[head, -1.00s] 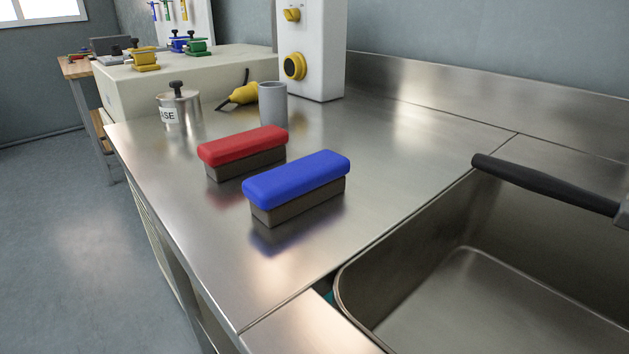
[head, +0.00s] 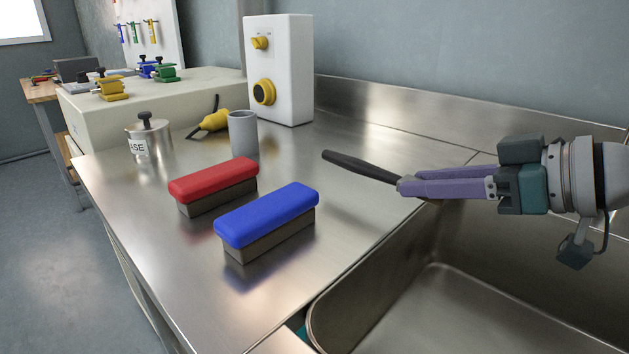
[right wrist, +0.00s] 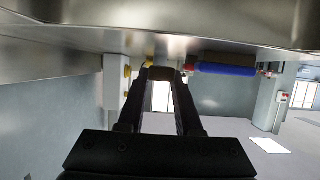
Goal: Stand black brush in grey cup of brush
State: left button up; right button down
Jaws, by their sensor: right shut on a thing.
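The black brush (head: 360,168) is a long dark handle held at its right end by my right gripper (head: 402,187), which is shut on it. The brush lies nearly level, its free end pointing left, above the steel counter by the sink. Its bristle end cannot be made out. The grey cup (head: 243,136) stands upright on the counter, left of the brush and apart from it; its inside is mostly hidden. In the right wrist view, the fingers (right wrist: 162,76) close together at the tips. My left gripper is not in view.
A red-topped block brush (head: 213,179) and a blue-topped one (head: 267,214) stand on the counter before the cup. A yellow tool (head: 214,121), a labelled metal pot (head: 150,137) and a white box with yellow knobs (head: 284,70) stand near it. The sink (head: 440,300) opens below my right arm.

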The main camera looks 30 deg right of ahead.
notch_tip(320, 180, down, 4)
jog(key=shift+r+b, duration=0.2)
jog(key=shift+b, duration=0.45)
jog(key=shift+f, duration=0.2)
jog(key=c, duration=0.6)
grip_release()
